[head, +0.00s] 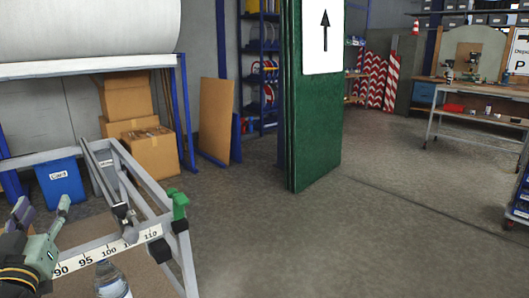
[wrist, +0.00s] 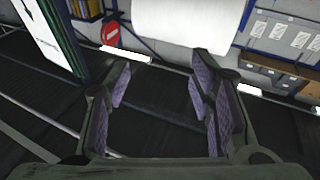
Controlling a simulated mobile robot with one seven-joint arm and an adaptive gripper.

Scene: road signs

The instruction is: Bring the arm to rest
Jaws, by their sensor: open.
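My gripper (head: 42,210) shows at the lower left edge of the head view, beside a metal frame with a measuring scale (head: 110,252). Its two fingers point up and stand apart. In the wrist view my gripper (wrist: 160,68) is open, with purple pads on both fingers and nothing between them. Most of my arm is out of the head view.
A clear bottle (head: 112,281) stands below the scale. A blue bin (head: 61,184) and cardboard boxes (head: 150,155) are behind the frame. A green panel (head: 315,125) stands mid-room. The floor (head: 300,240) in front is clear. A workbench (head: 475,95) is at right.

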